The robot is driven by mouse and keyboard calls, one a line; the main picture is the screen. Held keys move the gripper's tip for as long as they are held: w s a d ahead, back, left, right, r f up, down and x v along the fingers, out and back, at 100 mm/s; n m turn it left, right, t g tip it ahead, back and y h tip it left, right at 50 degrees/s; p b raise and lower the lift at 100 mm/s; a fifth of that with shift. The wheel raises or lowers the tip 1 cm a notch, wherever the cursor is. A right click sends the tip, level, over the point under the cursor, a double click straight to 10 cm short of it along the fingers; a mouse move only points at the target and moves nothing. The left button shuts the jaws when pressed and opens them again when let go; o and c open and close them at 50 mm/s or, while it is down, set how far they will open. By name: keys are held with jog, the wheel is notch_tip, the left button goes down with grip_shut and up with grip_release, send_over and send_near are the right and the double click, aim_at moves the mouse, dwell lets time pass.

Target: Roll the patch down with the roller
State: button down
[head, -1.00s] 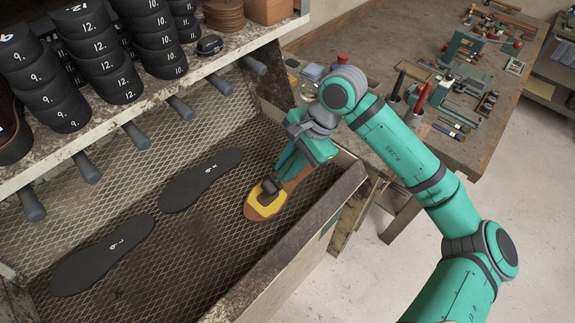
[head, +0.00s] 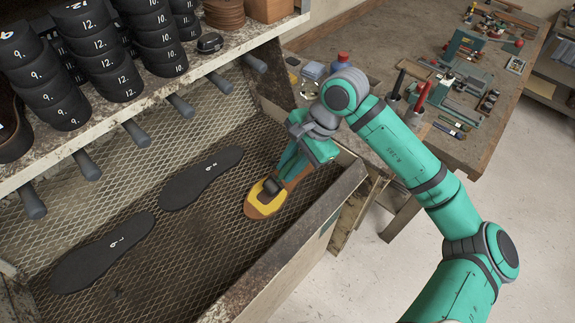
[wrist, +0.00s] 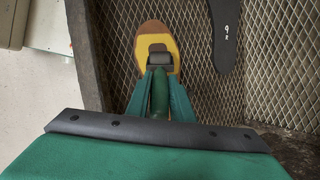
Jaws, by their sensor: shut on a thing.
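A tan-brown sole (head: 263,212) lies on the mesh floor of the bin, and it also shows in the wrist view (wrist: 153,27). A yellow patch (head: 255,195) lies on its near end, also in the wrist view (wrist: 153,42). My gripper (wrist: 160,88) is shut on the green handle of the roller (wrist: 160,60). The roller's black head (head: 270,187) is over the patch and appears to touch it. My gripper's fingers hide part of the sole, and the roller hides the middle of the patch.
Two black soles (head: 201,178) (head: 103,252) lie on the mesh to the left. The bin's front wall (head: 300,240) stands close on the right. A shelf (head: 180,85) with pegs and stacked black heels overhangs the back. A cluttered workbench (head: 425,60) is behind.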

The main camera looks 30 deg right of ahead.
jog(key=shift+w+a+f, duration=0.1)
jog(key=shift+a+f, duration=0.05)
jog(key=shift+f, duration=0.35)
dwell(0.3)
jog(key=shift+w, duration=0.1)
jog(key=shift+w+a, duration=0.15)
jog(key=shift+w, duration=0.35)
jog(key=shift+s, duration=0.1)
jog(key=shift+s+d, duration=0.2)
jog(key=shift+s, duration=0.4)
jog(key=shift+s, duration=0.1)
jog(key=shift+s+d+f, duration=0.1)
jog(key=shift+s, duration=0.3)
